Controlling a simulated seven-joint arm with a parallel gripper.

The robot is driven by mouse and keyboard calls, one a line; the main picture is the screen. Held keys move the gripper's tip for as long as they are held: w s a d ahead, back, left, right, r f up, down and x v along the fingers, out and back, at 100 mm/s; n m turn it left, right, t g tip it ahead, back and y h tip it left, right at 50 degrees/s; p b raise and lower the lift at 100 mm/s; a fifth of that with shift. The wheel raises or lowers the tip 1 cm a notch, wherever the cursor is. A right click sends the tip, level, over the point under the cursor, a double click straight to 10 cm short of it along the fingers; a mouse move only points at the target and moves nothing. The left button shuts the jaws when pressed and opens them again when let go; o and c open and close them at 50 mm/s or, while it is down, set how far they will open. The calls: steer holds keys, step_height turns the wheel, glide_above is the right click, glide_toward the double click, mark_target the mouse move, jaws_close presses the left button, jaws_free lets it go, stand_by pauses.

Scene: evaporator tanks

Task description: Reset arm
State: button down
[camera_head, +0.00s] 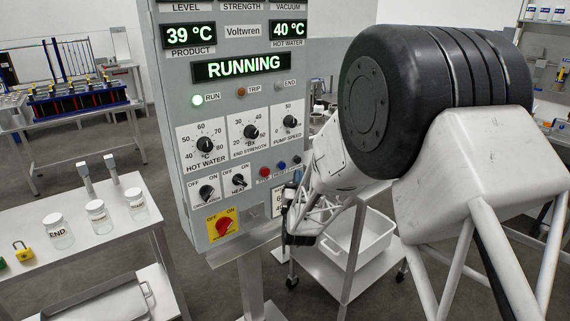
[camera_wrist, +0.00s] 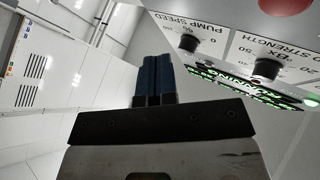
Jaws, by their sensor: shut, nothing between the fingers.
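My gripper (camera_wrist: 153,62) is shut and empty, its two dark blue fingers side by side in the wrist view. In the head view my arm reaches in from the right, and its end is close to the lower right of the grey control panel (camera_head: 178,107). The fingers are small and partly hidden there, and I cannot tell whether they touch the panel. The panel display (camera_head: 242,67) reads RUNNING, with 39 °C product and 40 °C hot water. A red rotary switch (camera_head: 222,227) sits on a yellow plate.
A white cart (camera_head: 318,272) with a white tub (camera_head: 372,240) stands below my arm. At left, a bench (camera_head: 105,236) holds several jars, one labelled END (camera_head: 59,236), and a yellow padlock (camera_head: 22,251). A table with a blue rack (camera_head: 75,105) stands farther back.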

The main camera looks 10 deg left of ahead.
steer(key=shift+r, duration=0.1)
steer(key=s+d+r+n+g, duration=0.1)
steer(key=s+d+r+g, duration=0.9)
steer(key=d, duration=0.4)
steer(key=s+d+g+h, duration=0.1)
steer(key=s+d+g, duration=0.2)
steer(key=s, duration=1)
steer(key=s+d+g+h, duration=0.1)
steer(key=s+d+g, duration=0.3)
steer(key=s, duration=0.9)
steer(key=s+d+g+h, duration=0.1)
steer(key=s+d+g, duration=0.2)
steer(key=s, duration=1)
steer(key=d, duration=0.2)
steer(key=shift+d+g, duration=0.3)
steer(key=shift+g, duration=0.1)
